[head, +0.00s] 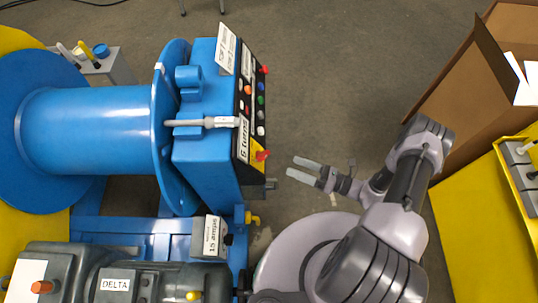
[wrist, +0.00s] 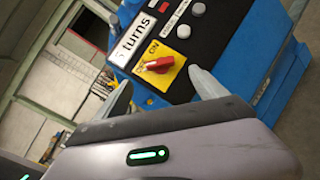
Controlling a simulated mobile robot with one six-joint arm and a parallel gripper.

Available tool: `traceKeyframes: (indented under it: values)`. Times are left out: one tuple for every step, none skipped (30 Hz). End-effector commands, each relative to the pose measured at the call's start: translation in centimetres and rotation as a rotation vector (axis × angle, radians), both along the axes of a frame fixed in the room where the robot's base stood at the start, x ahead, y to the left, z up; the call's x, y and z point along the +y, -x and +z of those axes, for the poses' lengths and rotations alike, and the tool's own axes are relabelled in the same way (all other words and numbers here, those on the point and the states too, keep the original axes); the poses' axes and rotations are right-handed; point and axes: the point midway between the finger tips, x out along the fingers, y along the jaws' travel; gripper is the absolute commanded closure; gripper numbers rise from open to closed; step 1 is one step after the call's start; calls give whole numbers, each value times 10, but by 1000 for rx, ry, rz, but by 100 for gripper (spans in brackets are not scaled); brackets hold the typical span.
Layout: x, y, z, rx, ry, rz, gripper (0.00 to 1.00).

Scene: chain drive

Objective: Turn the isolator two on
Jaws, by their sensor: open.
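A red rotary isolator handle (head: 262,155) sits on a yellow plate (head: 244,147) at the near end of the blue machine's control panel. In the wrist view, the red handle (wrist: 155,64) lies crosswise on its yellow plate, with "ON" printed beside it. Another red handle (head: 265,70) is at the panel's far end. No number marking either isolator is readable. My gripper (head: 296,168) is open and empty, a short way right of the near handle and apart from it. In the wrist view, my fingertips (wrist: 160,84) point toward the handle, one on each side below it.
The control panel (head: 247,110) carries several coloured buttons and a "turns" label. A blue drum (head: 90,125) stands left. A grey motor marked "DELTA" (head: 115,285) is at the lower left. A cardboard box (head: 455,90) stands right. Floor between panel and box is clear.

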Motion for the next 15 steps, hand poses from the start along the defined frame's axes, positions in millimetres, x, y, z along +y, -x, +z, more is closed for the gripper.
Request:
traceKeyframes:
  values:
    - [15, -6, -2, 1, -1, 9, 19]
    - [24, -10, -2, 1, 0, 8, 19]
    - [35, -15, -2, 1, 0, 9, 19]
    - [43, -18, -2, 0, 1, 8, 19]
    - [50, -22, -2, 0, 1, 7, 19]
    - [59, -27, -2, 0, 1, 7, 19]
    - [65, -30, -2, -1, 1, 7, 19]
    - [70, -33, -2, 0, 2, 6, 19]
    - [77, -36, -1, -1, 1, 6, 19]
    - [81, -38, -1, -2, 1, 5, 19]
    - [85, -40, -1, -2, 1, 6, 19]
    - [88, -42, -1, -1, 2, 3, 19]
    - [91, -43, -1, -1, 2, 5, 19]
    - [93, -44, -1, -1, 2, 3, 19]
    - [95, -46, -1, -1, 2, 3, 19]
